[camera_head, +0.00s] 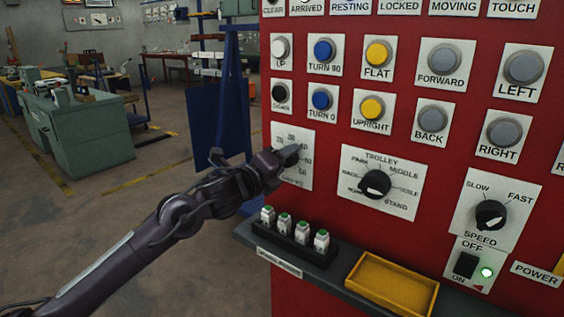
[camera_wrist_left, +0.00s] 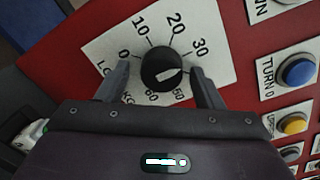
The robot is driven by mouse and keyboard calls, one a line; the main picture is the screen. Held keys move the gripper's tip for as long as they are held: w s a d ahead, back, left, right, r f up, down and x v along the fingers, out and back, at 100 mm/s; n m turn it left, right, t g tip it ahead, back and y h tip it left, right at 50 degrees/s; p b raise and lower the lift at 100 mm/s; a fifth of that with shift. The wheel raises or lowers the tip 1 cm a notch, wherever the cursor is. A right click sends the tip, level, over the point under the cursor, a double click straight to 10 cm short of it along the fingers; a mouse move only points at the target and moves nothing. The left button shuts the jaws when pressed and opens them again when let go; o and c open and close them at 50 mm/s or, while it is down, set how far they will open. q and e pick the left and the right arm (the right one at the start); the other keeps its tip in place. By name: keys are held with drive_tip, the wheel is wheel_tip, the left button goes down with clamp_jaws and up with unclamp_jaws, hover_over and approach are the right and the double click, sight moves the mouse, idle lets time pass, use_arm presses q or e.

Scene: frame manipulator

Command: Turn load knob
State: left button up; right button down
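The load knob (camera_wrist_left: 162,68) is a round black dial on a white plate (camera_wrist_left: 95,48) marked with numbers from 0 to 60. A white mark on its face points to the right in the left wrist view, between 30 and 50. My left gripper (camera_wrist_left: 159,70) is open, with one finger on each side of the knob. A small gap shows on the left; the right finger is very close, and I cannot tell if it touches. In the head view, my left gripper (camera_head: 284,159) covers most of the knob in front of its plate (camera_head: 303,140). My right gripper is not in view.
The red panel (camera_head: 335,215) carries a trolley knob (camera_head: 375,184), a speed knob (camera_head: 490,215) and several buttons. Below the left arm's reach, a ledge holds a rack of green-topped pieces (camera_head: 293,235) and a yellow tray (camera_head: 392,284). Open floor lies left.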

use_arm(q)
drive_tip(key=shift+r, duration=0.1)
drive_tip(key=v, duration=0.7)
drive_tip(key=shift+s+a, duration=0.2)
drive_tip(key=shift+s, duration=0.15)
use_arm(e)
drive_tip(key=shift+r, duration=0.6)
